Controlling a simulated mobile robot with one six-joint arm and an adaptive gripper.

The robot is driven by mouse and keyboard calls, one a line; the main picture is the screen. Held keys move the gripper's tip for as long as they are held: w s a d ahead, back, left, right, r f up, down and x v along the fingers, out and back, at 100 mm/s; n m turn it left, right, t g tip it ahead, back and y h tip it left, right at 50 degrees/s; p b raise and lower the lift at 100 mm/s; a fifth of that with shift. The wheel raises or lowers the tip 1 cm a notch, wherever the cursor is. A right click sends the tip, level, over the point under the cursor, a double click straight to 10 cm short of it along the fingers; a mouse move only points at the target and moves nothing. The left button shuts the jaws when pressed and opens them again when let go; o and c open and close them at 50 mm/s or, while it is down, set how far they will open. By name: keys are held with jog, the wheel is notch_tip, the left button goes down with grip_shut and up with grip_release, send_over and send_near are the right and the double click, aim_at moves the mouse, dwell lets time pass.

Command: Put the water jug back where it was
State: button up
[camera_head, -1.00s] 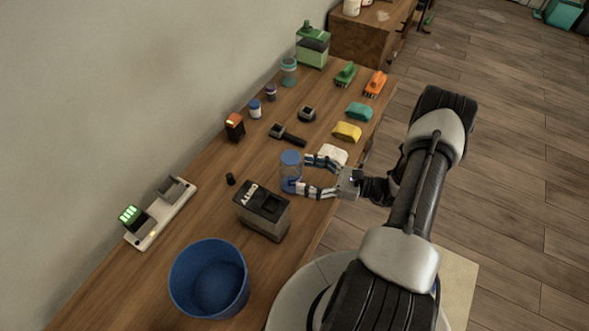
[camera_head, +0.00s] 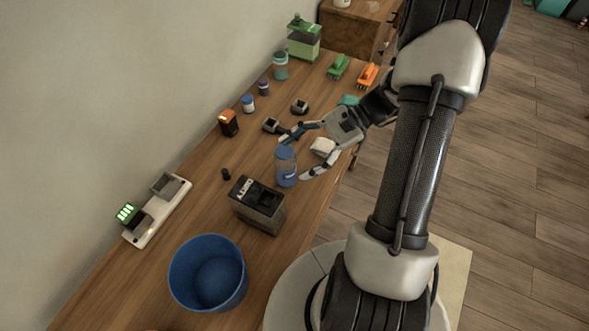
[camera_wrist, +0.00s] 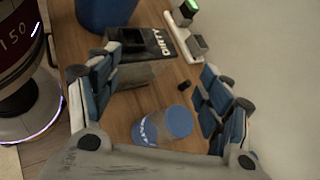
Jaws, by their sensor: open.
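The water jug (camera_head: 287,166) is a clear cylinder with a blue lid. It stands upright on the wooden table, just behind the dark box. In the wrist view the jug (camera_wrist: 165,127) appears low in the middle, between the bases of my fingers, with a blue and white label on its side. My gripper (camera_head: 294,158) is open, with its fingers spread and angled down beside and above the jug. In the wrist view my gripper (camera_wrist: 150,72) has a wide gap between its fingers. I cannot tell whether a finger touches the jug.
A dark box marked DIRTY (camera_wrist: 160,42) stands close to the jug. A blue bucket (camera_head: 208,275) is at the table's near end. A white charger strip (camera_head: 158,211) lies by the wall.

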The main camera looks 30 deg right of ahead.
jog(key=s+a+r+n+t+h, duration=0.1)
jog(key=s+a+r+n+h, duration=0.3)
jog(key=s+r+n+h, duration=0.2)
jog(key=s+a+r+n+t+h, duration=0.2)
jog(key=s+a+r+n+h, duration=0.3)
jog(key=r+n, duration=0.4)
notch_tip(320, 180, up, 2)
jog(key=shift+s+r+n+h, duration=0.2)
jog(key=shift+s+n+h, duration=0.2)
jog(key=shift+s+h, duration=0.55)
